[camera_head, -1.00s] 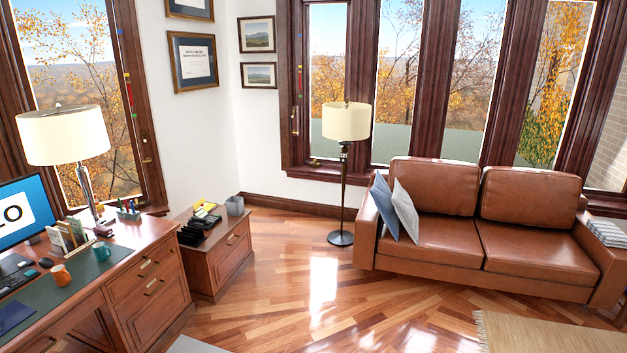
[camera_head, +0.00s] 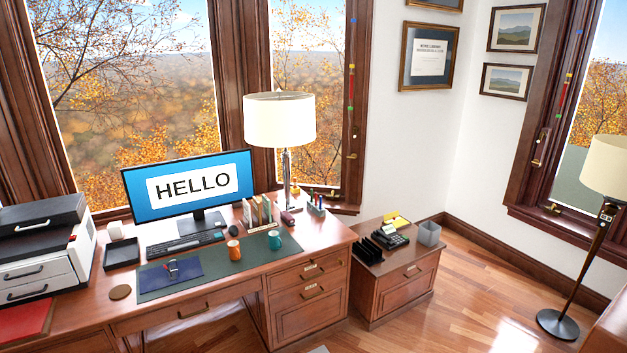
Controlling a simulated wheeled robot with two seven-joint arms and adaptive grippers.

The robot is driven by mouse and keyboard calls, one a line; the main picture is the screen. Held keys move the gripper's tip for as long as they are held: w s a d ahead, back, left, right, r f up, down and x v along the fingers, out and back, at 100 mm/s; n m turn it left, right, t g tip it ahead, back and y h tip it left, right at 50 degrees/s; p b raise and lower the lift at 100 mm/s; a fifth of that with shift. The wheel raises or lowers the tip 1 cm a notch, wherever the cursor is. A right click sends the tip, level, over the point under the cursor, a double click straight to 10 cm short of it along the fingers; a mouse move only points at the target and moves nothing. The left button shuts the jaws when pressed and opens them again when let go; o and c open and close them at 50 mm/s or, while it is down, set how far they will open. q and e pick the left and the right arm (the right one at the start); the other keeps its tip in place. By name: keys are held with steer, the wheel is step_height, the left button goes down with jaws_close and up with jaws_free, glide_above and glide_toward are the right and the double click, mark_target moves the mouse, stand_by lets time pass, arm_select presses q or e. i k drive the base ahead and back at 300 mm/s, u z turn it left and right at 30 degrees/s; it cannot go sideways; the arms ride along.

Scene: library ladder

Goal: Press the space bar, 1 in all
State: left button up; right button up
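A dark keyboard (camera_head: 186,243) lies on the wooden desk, in front of a monitor (camera_head: 190,188) that shows HELLO on a blue screen. The space bar is too small to make out at this distance; it would be on the keyboard's near side. Neither of my grippers shows in the head view.
A desk mat (camera_head: 215,272) lies in front. Floor (camera_head: 455,300) is free at right.

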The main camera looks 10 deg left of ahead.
mark_target(197, 242)
steer(key=u, duration=0.85)
steer(key=i, duration=0.95)
steer(key=u, duration=0.6)
